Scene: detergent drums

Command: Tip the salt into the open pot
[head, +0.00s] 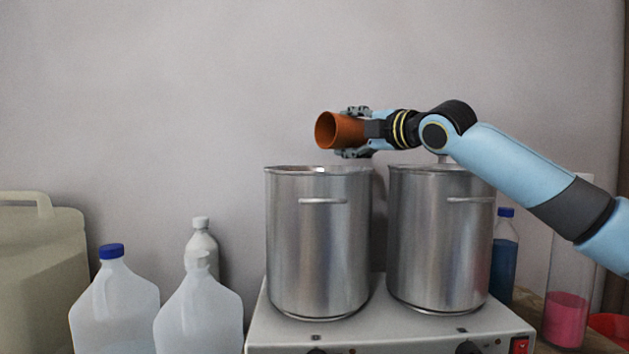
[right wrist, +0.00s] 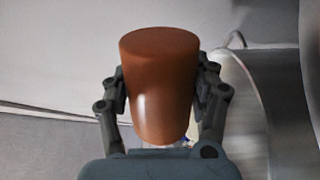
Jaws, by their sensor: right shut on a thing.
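My right gripper (head: 354,132) is shut on an orange-brown cup (head: 341,131). The cup lies on its side above the left steel pot (head: 318,245), its mouth facing left. No salt can be made out in the cup or falling from it. The left pot's rim shows no lid, and its inside is mostly hidden. The right steel pot (head: 440,245) seems to have a lid with a knob, partly behind my right arm. In the right wrist view the cup (right wrist: 160,90) sits between both fingers, with shiny metal to its right. My left gripper is not in view.
Both pots stand on a white hotplate (head: 390,335). Jugs (head: 115,300) and a large beige canister (head: 38,270) stand at left. A blue bottle (head: 505,255) and a container of pink contents (head: 566,318) stand at right. The space above the pots is otherwise clear.

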